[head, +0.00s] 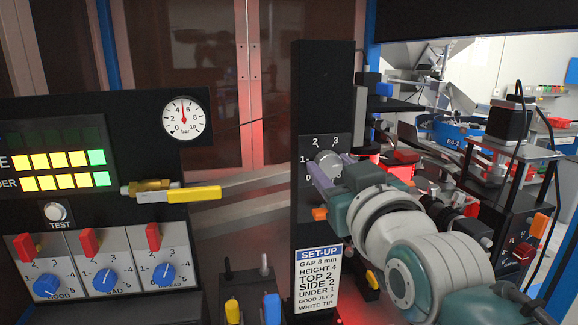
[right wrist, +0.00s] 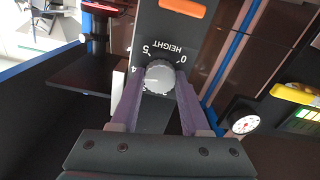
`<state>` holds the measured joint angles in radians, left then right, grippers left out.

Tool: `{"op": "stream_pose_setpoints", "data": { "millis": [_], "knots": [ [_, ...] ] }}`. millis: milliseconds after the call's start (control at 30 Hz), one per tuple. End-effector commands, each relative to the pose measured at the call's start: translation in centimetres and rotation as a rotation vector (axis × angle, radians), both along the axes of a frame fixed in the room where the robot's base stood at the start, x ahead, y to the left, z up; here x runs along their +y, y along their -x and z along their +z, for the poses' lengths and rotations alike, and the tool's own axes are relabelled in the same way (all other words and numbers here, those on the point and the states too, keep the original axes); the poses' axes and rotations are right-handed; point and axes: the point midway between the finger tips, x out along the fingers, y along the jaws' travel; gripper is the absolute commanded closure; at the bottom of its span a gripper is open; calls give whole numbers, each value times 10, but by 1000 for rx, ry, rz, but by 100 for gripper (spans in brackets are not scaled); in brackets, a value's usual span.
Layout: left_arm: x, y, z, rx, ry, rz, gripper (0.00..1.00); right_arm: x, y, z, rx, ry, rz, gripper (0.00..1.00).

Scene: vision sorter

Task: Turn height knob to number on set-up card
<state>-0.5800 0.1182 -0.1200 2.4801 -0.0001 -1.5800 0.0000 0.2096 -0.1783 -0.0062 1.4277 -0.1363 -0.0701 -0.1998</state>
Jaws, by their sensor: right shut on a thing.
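The set-up card (head: 318,278) hangs low on the black post and reads HEIGHT 4. The grey height knob (head: 329,163) sits on a dark dial plate higher on the same post. It also shows in the right wrist view (right wrist: 160,75), with the word HEIGHT and the digits 0, 5 and 4 printed around it. My right gripper (right wrist: 157,88) is shut on the knob, one purple finger on each side. I cannot make out which number the knob points to. My left gripper is not in view.
A black panel at the left carries a pressure gauge (head: 184,117), a yellow-handled valve (head: 194,194) and blue knobs (head: 164,274) with red levers. An orange piece (head: 320,213) sticks out below the dial plate. Machinery (head: 503,122) stands at the right.

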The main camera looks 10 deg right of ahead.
Motion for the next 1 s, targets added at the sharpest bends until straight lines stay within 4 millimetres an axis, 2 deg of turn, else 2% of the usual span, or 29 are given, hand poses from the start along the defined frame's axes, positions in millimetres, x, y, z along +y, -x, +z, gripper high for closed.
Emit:
{"op": "stream_pose_setpoints", "data": {
  "millis": [400, 433, 700, 1000],
  "knots": [
    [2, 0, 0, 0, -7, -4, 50, 0, 0, 1, -2, -7, 0, 100],
    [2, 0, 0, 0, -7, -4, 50, 0, 0, 1, -2, -7, 0, 52],
    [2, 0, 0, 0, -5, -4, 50, 0, 0, 0, -1, -6, 0, 24],
    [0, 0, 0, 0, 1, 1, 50, 0, 3, 0, 0, -5, 0, 24]
  ]
}}
